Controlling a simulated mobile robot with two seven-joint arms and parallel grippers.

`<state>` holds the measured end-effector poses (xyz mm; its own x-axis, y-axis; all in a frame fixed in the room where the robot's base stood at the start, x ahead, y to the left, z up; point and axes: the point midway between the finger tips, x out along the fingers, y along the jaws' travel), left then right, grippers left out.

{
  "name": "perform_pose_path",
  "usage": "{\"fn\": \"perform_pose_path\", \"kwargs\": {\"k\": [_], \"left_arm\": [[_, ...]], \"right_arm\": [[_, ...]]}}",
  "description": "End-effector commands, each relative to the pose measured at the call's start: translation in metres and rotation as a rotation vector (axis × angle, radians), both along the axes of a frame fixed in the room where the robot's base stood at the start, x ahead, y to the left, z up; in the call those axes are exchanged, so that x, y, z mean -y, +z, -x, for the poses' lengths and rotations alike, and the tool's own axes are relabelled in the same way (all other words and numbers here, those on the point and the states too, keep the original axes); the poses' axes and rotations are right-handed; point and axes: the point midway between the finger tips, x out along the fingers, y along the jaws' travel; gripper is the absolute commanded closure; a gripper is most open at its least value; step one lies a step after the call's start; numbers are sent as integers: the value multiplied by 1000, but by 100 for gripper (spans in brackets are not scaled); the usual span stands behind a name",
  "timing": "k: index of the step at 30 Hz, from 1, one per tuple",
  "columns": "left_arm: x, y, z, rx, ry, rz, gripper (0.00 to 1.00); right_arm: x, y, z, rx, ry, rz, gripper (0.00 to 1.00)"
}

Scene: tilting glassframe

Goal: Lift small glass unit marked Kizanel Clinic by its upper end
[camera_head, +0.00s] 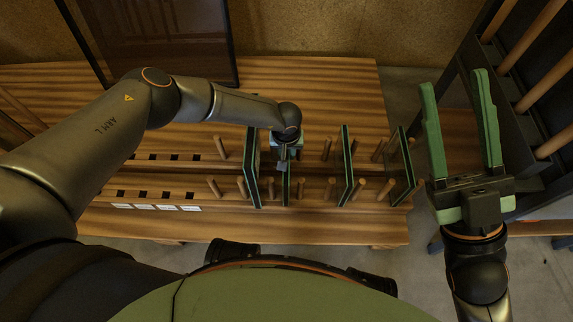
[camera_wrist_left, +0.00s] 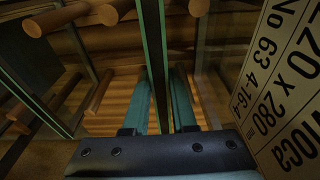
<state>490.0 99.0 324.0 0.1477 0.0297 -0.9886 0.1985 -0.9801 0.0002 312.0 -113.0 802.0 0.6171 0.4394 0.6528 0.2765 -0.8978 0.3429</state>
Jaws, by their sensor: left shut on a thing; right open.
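My left gripper (camera_head: 287,147) is shut on the upper end of a narrow glass unit (camera_head: 287,188) standing among wooden pegs. In the left wrist view, the green fingers (camera_wrist_left: 168,80) close around the dark edge of this glass unit (camera_wrist_left: 155,45). I cannot read the words Kizanel Clinic in either view, so I cannot tell which unit bears that mark. My right gripper (camera_head: 457,85) is open and empty at the right, clear of the units.
Other upright glass units stand close by: one at the left (camera_head: 253,165), two at the right (camera_head: 346,165) (camera_head: 403,168). A printed label (camera_wrist_left: 290,85) reading "No 63 4-16-4" is beside the fingers. White tags (camera_head: 155,207) lie along the bench. A dark rack (camera_head: 500,70) stands at the right.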

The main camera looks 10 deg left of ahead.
Motion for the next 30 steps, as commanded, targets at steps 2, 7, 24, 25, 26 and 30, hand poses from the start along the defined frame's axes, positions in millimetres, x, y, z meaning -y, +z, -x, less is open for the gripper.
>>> {"fn": "perform_pose_path", "kwargs": {"k": [2,7,24,25,26,30], "left_arm": [[0,0,0,0,0,1,100],[0,0,0,0,0,1,100],[1,10,-2,4,0,2,100],[1,14,-2,4,1,2,100],[1,18,-2,5,0,3,100],[1,46,-2,4,-1,3,100]], "right_arm": [[0,0,0,0,0,0,50],[0,0,0,0,1,-1,50],[1,7,0,-2,-3,-13,50],[1,9,0,-2,-2,-15,50],[1,12,0,-3,-1,-17,50],[2,29,0,0,5,-30,50]]}}
